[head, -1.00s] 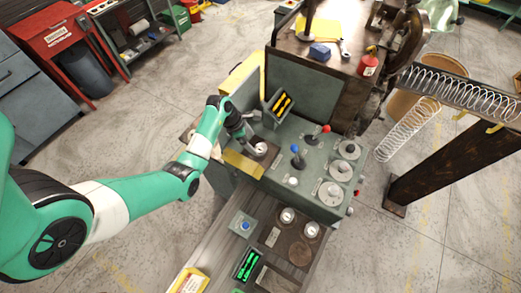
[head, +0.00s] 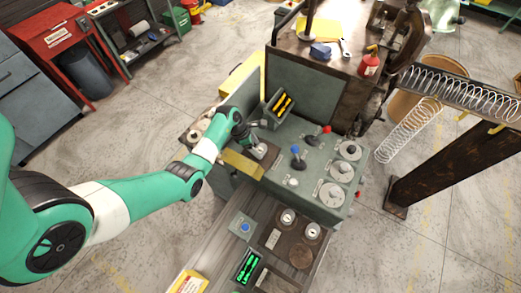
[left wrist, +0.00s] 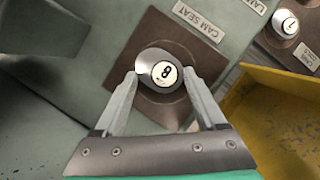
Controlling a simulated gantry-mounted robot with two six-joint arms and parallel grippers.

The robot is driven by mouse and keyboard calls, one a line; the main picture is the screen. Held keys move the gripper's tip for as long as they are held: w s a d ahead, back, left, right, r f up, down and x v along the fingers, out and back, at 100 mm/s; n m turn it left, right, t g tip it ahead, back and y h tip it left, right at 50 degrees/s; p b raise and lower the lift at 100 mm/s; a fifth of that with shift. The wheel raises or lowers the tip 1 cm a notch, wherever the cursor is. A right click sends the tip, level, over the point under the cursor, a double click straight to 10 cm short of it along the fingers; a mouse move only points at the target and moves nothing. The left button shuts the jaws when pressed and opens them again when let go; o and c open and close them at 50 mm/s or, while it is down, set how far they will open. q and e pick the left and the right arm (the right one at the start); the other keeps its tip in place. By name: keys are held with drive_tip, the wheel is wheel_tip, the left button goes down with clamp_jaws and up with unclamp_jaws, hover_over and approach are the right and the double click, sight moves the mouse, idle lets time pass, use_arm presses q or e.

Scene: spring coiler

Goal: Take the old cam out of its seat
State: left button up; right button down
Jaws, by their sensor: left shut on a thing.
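The old cam, a round metal piece with a white face marked 8, shows in the left wrist view (left wrist: 158,70). It is over the square brown plate labelled CAM SEAT (left wrist: 160,22); I cannot tell whether it is lifted at all. My left gripper (left wrist: 160,82) is shut on the cam, one finger on each side. In the head view the left gripper (head: 254,148) is low over the seat (head: 268,156) on the green machine top, covering much of it. My right gripper is not in view.
A holder with yellow-marked pieces (head: 279,106) stands just behind the gripper. Blue and red levers (head: 297,155) rise to the right. Other cams (head: 288,216) sit on the lower bench, beside a green-lit panel (head: 248,266).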

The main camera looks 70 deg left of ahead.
sight(257, 149)
use_arm(q)
drive_tip(key=c, duration=0.6)
wheel_tip(257, 149, up, 10)
drive_tip(key=shift+r+p, duration=0.1)
drive_tip(key=shift+p, duration=0.8)
drive_tip(key=shift+c, duration=0.2)
